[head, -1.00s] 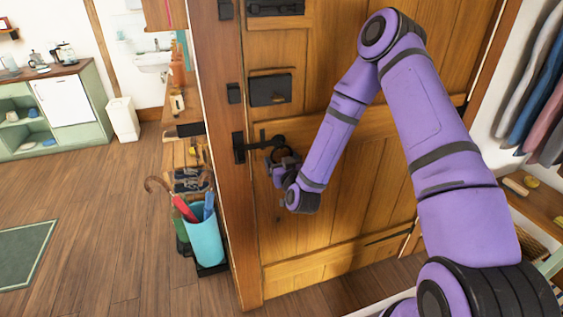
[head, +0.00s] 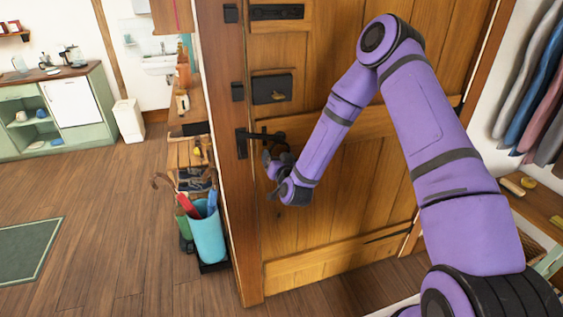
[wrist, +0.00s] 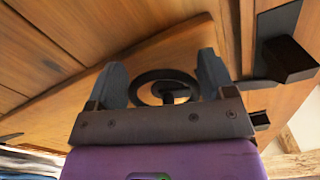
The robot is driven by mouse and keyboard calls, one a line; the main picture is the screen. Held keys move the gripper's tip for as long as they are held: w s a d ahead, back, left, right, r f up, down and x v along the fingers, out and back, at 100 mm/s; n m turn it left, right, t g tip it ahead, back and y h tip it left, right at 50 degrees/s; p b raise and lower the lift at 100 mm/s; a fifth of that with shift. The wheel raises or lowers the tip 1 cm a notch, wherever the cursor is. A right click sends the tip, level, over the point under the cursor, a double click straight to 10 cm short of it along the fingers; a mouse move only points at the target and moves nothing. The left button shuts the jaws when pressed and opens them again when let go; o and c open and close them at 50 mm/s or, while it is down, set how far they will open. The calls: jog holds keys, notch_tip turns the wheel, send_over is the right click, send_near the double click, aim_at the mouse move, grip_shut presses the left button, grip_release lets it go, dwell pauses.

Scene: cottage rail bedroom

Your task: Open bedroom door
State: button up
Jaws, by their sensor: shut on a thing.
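The wooden bedroom door (head: 350,200) fills the middle of the head view, beside a thick wooden post (head: 228,190). It appears closed. Black latch hardware (head: 262,135) sits near its left edge. My gripper (head: 272,162) is at the door just below this hardware, with the arm reaching in from the right. In the wrist view, a round black ring handle (wrist: 140,90) shows between my two fingers (wrist: 163,80), against the door planks. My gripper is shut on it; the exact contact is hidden.
A black lock box (head: 271,88) and a bolt (head: 277,11) are higher on the door. Left of the post are a turquoise umbrella bucket (head: 208,238) and a bench (head: 187,152). Clothes (head: 530,90) hang at right. Open wood floor (head: 110,210) lies at left.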

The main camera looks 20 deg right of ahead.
jog(key=shift+a+r+m, duration=0.25)
jog(key=shift+a+m, duration=0.15)
jog(key=shift+m, duration=0.4)
jog(key=shift+a+r+m, duration=0.2)
jog(key=shift+a+m, duration=0.15)
jog(key=shift+m, duration=0.45)
